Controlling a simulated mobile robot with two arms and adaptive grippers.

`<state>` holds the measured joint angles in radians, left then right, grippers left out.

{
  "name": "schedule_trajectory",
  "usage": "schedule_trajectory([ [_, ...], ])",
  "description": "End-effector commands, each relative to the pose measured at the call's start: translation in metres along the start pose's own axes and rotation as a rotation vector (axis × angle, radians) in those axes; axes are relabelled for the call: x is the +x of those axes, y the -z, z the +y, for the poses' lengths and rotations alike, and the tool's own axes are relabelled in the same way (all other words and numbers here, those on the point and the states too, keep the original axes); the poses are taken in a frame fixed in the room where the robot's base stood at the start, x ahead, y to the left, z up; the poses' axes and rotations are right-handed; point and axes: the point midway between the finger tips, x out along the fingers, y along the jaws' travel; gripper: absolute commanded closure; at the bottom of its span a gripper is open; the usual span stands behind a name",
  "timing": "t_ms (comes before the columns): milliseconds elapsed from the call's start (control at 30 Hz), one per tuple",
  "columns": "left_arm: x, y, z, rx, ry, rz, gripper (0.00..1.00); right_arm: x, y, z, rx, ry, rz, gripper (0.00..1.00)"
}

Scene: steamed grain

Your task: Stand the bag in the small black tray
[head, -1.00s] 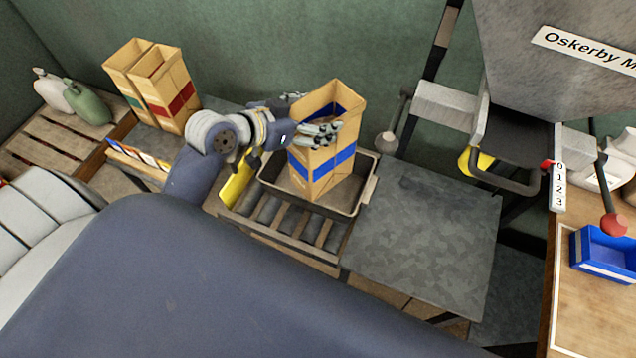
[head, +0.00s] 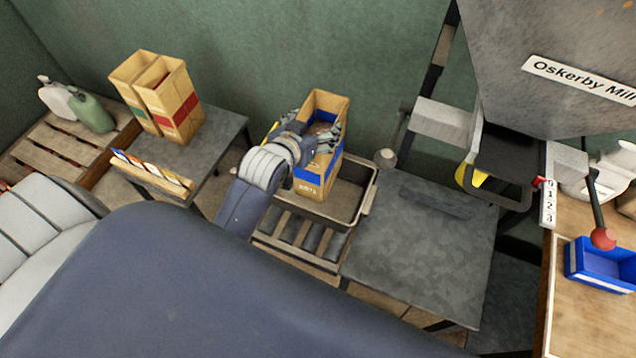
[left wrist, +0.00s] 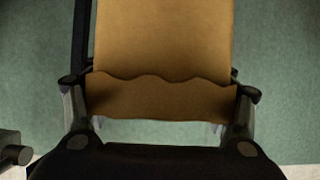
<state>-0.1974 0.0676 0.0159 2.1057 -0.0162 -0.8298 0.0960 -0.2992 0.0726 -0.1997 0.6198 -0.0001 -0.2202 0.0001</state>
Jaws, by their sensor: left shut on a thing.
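My left gripper (head: 312,138) is shut on the bag's upper part, with fingers on both sides. In the left wrist view the bag's brown paper (left wrist: 160,45) fills the space between the fingers of the left gripper (left wrist: 160,98). My right gripper is not in view.
The tray sits on a roller stand (head: 300,243), beside a bare grey metal table (head: 420,245). Two other bags, with green (head: 140,115) and red (head: 183,108) bands, stand at the left. A mill with a spout (head: 505,160) and a blue bin (head: 600,262) are at the right.

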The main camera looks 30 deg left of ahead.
Motion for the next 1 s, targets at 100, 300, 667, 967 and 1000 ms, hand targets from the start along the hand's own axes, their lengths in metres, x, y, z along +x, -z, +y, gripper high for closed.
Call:
schedule_trajectory([
  [100,0.005,-0.004,0.0,-0.002,0.004,0.014,0.92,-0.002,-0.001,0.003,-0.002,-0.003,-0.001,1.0],
  [300,0.019,-0.03,0.0,-0.002,0.003,0.014,0.92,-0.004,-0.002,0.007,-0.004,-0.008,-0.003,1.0],
  [667,0.033,-0.056,0.0,-0.002,0.003,0.015,0.92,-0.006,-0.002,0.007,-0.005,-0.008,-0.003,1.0],
  [967,0.045,-0.078,0.0,-0.001,0.003,0.019,0.92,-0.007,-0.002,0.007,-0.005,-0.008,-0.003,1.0],
  [1000,0.046,-0.078,0.0,-0.001,0.003,0.02,0.92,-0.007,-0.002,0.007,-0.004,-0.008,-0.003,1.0],
])
